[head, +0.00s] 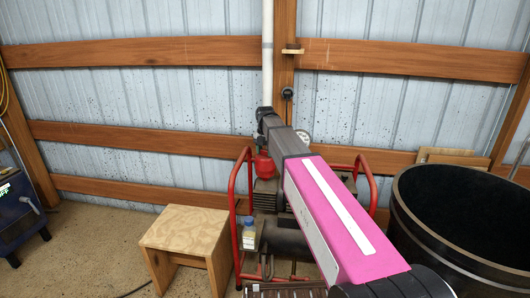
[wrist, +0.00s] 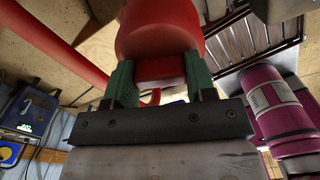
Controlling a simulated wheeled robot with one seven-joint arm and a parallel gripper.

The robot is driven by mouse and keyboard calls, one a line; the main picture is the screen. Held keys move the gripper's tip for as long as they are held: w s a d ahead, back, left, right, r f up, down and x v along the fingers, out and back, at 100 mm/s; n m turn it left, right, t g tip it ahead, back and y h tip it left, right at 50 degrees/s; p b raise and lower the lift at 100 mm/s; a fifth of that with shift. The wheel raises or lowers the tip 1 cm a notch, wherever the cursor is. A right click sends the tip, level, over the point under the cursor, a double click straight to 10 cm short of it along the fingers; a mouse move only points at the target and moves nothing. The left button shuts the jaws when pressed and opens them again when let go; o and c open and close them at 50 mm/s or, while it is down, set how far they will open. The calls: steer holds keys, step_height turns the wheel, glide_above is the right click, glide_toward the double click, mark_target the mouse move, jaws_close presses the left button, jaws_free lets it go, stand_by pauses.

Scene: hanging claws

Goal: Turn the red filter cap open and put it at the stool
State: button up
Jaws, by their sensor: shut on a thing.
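The red filter cap (wrist: 160,28) fills the upper middle of the wrist view. My gripper (wrist: 160,78) has its two green fingers shut on the cap's narrow part. In the head view the red cap (head: 264,165) shows just below the dark end of my arm, over the machine; my fingers are hard to make out there. I cannot tell whether the cap is still seated or free, as its far end is hidden. The wooden stool (head: 185,232) stands to the left of the machine, and its top is empty.
The machine's red tube frame (head: 236,205) rises between the cap and the stool. A large black tub (head: 440,258) stands at right. A blue device (head: 20,215) is at far left.

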steer(key=shift+n, duration=0.4)
steer(key=shift+n, duration=1.1)
steer(key=o, duration=1.7)
steer(key=shift+r, duration=0.1)
steer(key=shift+r, duration=2.9)
